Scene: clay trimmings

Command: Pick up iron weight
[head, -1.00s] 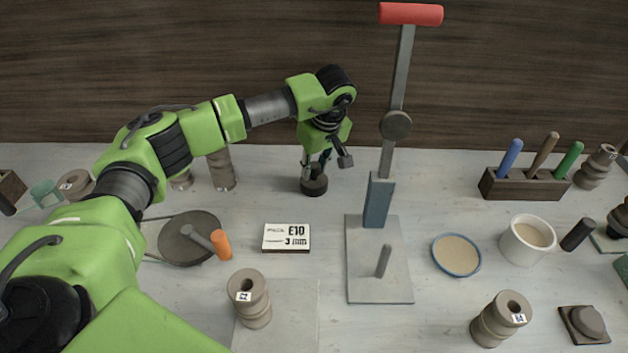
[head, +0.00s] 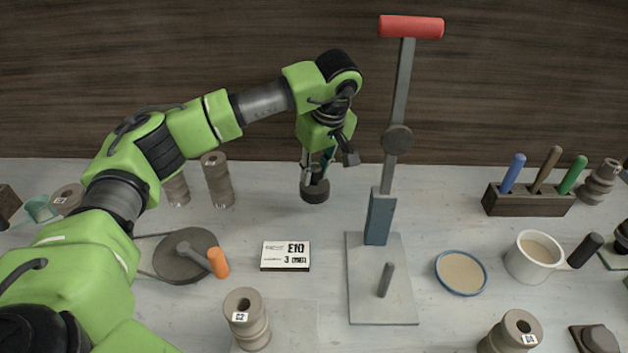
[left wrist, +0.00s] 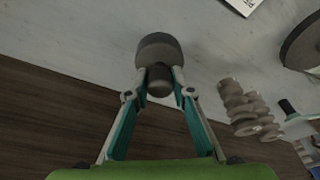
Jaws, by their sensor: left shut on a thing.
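The iron weight (head: 314,191) is a dark grey cylinder with a narrower knob on top. It is at the back middle of the table, left of the lever press. My left gripper (head: 318,172) points down and is shut on its knob. In the left wrist view the weight (left wrist: 158,48) sits between the fingertips of my left gripper (left wrist: 158,88), with the fingers on either side of the knob. The weight looks held slightly above the table. My right gripper is not in view.
The lever press (head: 381,218) with a red handle stands just right of the weight. An E10 card (head: 285,256) lies in front. Ribbed clay spools (head: 217,180) stand at left, near a round grey disc (head: 180,262). A tool rack (head: 528,202) is at right.

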